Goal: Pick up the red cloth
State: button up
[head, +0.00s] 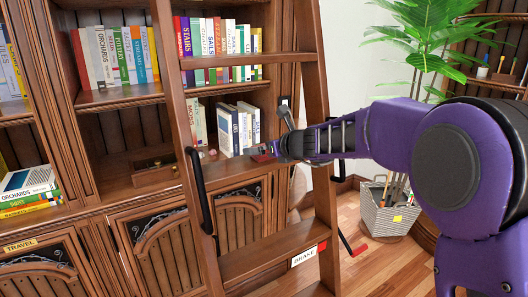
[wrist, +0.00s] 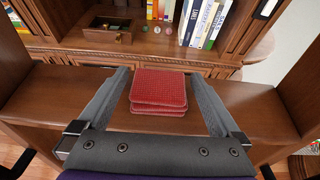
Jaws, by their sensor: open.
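The red cloth (wrist: 159,87) is a folded, layered square. In the wrist view it lies flat on a brown wooden ladder step (wrist: 245,103), near the middle. My gripper (wrist: 160,72) is open, with one finger to the left of the cloth and one to the right. Gaps show between the cloth and both fingers, so it is not held.
The ladder's side rails (head: 315,100) flank the step. Behind it stands a bookcase with upright books (head: 238,122) and a small open wooden box (head: 153,167). A potted plant (head: 385,205) stands on the right. A lower step (head: 262,258) carries a BRAKE label.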

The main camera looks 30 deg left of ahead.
jog(key=c, duration=1.2)
